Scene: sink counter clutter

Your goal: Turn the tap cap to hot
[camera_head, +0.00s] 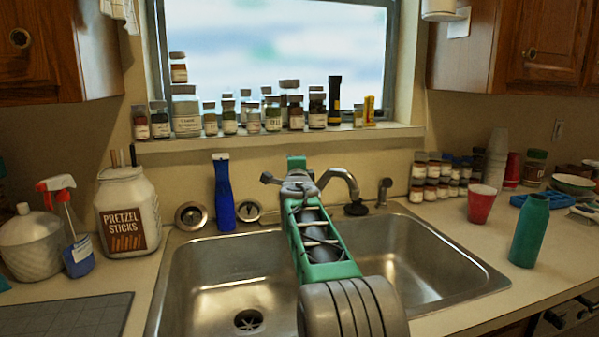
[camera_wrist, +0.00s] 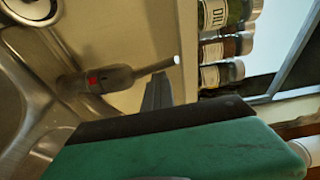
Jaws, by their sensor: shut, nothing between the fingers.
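The tap stands behind the sink in the head view, with its curved spout (camera_head: 343,178) to the right of my arm. A short grey lever end of the tap cap (camera_head: 268,178) sticks out to the left, and the rest is partly covered by my arm. In the wrist view the tap cap (camera_wrist: 105,79) shows a red mark, and its thin lever points right to a pale tip. My gripper (camera_wrist: 157,92) is shut and empty. Its dark fingers are close beside the lever; I cannot tell whether they touch it. The fingertips are hidden in the head view.
A steel double sink (camera_head: 190,290) lies under my arm. A blue bottle (camera_head: 223,195) stands left of the tap, and a black sprayer (camera_head: 384,190) right of it. Spice jars (camera_head: 253,118) line the windowsill behind. A teal bottle (camera_head: 529,230) and red cup (camera_head: 481,205) stand right.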

